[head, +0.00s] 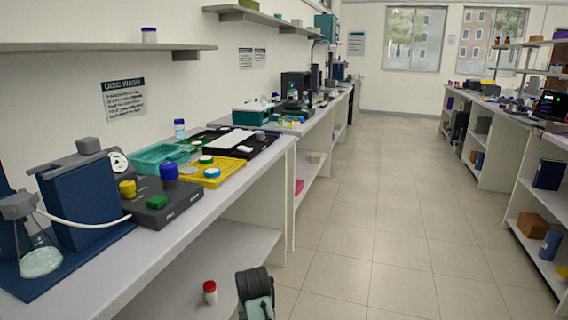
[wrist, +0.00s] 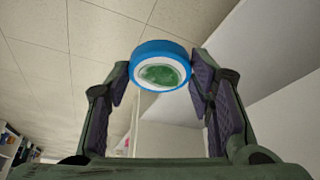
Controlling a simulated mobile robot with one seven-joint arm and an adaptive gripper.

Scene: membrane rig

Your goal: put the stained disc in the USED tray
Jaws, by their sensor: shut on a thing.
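In the wrist view my gripper (wrist: 160,78) is shut on a round blue-rimmed piece (wrist: 137,52). The piece has a white inner ring and a green, blotchy face, which fits the stained disc (wrist: 160,75). It sits between the two fingertips, with nothing touching it from below. In the head view a dark part of my arm shows low at the bottom; the disc cannot be made out there. On the left bench are a teal tray (head: 150,160), a yellow tray (head: 212,181) with green-and-white round pieces and a black tray (head: 262,146). No USED label is readable.
A grey block (head: 172,217) with blue, yellow and green knobs stands on the bench, beside a blue pump unit (head: 82,195) and a flask (head: 40,262). A red-capped jar (head: 210,292) is on the lower shelf. The aisle floor (head: 375,220) is clear.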

